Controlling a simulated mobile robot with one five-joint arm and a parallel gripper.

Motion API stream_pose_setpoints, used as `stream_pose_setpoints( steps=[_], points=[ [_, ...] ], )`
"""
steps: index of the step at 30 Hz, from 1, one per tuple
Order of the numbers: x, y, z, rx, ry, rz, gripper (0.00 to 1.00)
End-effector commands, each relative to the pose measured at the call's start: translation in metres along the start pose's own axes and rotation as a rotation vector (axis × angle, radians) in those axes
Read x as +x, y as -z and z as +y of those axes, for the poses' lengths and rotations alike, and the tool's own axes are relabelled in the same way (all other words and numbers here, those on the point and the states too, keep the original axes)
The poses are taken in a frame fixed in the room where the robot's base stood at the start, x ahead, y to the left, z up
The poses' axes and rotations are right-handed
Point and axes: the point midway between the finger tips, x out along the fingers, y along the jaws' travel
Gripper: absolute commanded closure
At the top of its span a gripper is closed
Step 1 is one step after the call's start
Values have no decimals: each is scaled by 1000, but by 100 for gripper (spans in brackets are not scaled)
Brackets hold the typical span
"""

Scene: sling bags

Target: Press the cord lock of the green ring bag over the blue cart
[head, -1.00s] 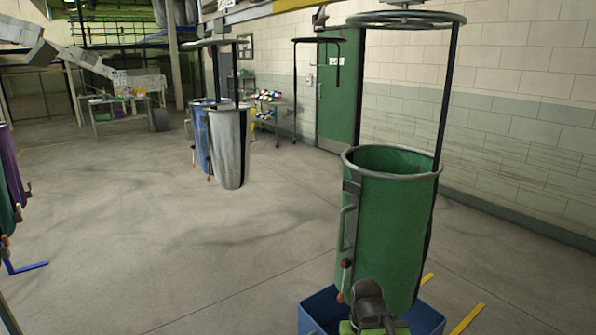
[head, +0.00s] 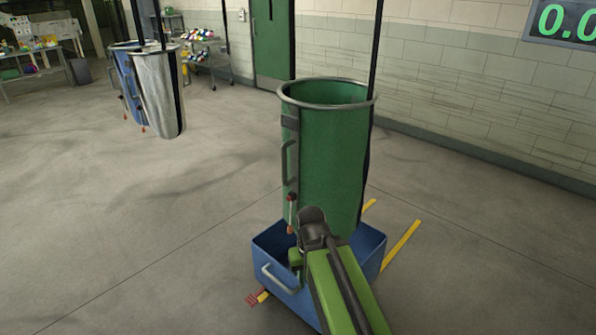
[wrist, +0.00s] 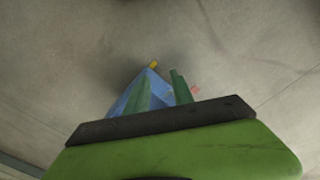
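The green ring bag (head: 325,150) hangs upright from its dark strap, its metal ring open at the top. Its lower end is over the blue cart (head: 268,262). The cord lock (head: 291,210), a small dark piece with red-orange ends, hangs at the bag's lower left side. My gripper is in front of the bag's lower part, below and right of the cord lock, and partly hidden by my arm in the head view. In the wrist view my gripper (wrist: 160,82) shows two green fingers apart with nothing between them. I cannot make out the cord lock there.
Silver and blue bags (head: 158,92) hang at the back left. A shelf with coloured items (head: 205,55) stands near the green door (head: 273,40). Yellow floor marks (head: 402,243) lie right of the cart. The floor on the left is clear.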

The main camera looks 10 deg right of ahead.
Motion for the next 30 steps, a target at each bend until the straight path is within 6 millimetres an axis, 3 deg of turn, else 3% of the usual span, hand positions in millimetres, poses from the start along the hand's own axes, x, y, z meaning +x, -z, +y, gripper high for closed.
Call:
stream_pose_setpoints(
  steps=[14, 21, 30],
  points=[
    [0, 0, 0, 0, 0, 0, 71],
    [0, 0, 0, 0, 0, 0, 100],
    [0, 0, 0, 0, 0, 0, 100]
  ],
)
